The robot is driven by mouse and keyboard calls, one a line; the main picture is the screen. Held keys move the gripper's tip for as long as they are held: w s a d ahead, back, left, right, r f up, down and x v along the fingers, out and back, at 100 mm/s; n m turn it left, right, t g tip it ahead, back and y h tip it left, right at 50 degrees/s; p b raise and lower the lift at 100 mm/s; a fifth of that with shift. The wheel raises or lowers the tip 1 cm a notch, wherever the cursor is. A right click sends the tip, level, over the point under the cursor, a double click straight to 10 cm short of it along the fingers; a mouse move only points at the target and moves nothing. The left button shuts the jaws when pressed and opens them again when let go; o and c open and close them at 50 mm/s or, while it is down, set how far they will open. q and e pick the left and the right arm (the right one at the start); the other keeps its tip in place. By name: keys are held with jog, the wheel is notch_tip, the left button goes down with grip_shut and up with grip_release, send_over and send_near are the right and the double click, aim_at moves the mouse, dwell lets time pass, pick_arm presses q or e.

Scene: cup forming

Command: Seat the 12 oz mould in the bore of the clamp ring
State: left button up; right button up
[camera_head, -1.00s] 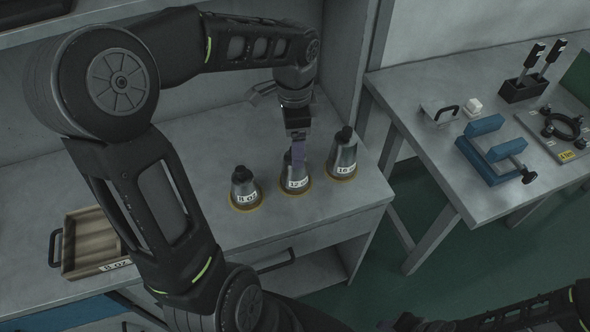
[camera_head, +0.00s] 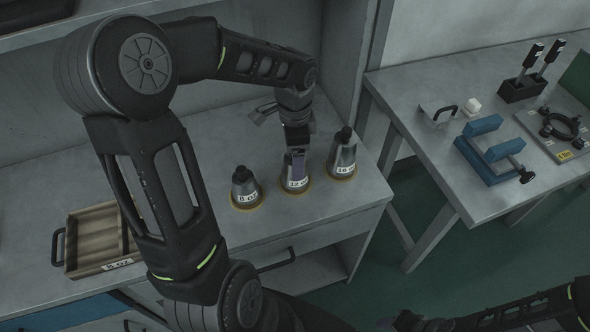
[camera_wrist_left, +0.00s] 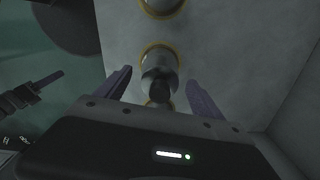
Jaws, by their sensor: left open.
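The 12 oz mould (camera_head: 296,172), a grey metal cone with a white label, stands upright in a yellow ring on the left bench, between two other moulds. My left gripper (camera_head: 297,155) is at its top with the fingers pointing down. In the left wrist view the open fingers of my left gripper (camera_wrist_left: 159,92) lie on either side of the mould's dark knob (camera_wrist_left: 156,92), with gaps. The clamp ring (camera_head: 563,125), dark and round, sits on a plate on the right bench. Part of what looks like my right gripper (camera_wrist_left: 45,82) shows in the wrist view; its jaw state is unclear.
The 8 oz mould (camera_head: 244,188) and 16 oz mould (camera_head: 342,157) stand close on either side. A wooden tray (camera_head: 90,257) lies at the left. The right bench holds a blue clamp fixture (camera_head: 487,160), a black tool block (camera_head: 521,89) and a white block (camera_head: 473,105). A gap separates the benches.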

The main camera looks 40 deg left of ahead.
pick_arm(q)
jog(key=shift+c, duration=0.5)
grip_shut()
dwell(0.4)
